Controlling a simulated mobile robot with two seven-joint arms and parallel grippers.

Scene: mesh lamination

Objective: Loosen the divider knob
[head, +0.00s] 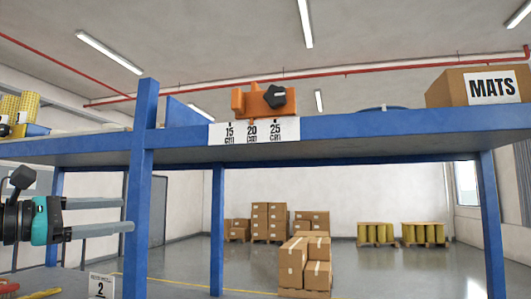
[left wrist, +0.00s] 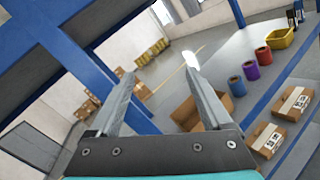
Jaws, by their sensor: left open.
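The divider is an orange clamp (head: 251,104) on the front edge of the blue shelf, with a black lobed knob (head: 275,97) on its right side. It sits above a white scale strip (head: 254,132) marked 15, 20 and 25. My left gripper (head: 131,214) is at the far left of the head view, below and left of the knob. Its two grey fingers point right, apart and empty, with their tips at the blue upright. In the left wrist view the fingers (left wrist: 160,70) are spread with nothing between them; I cannot make out the knob there. My right gripper is not seen.
The blue upright (head: 140,190) stands between my left gripper and the divider. A MATS box (head: 485,86) sits on the shelf at right, yellow rolls (head: 18,108) at far left. A "2" label (head: 101,286) is at lower left. Stacked cartons (head: 305,262) stand on the floor beyond.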

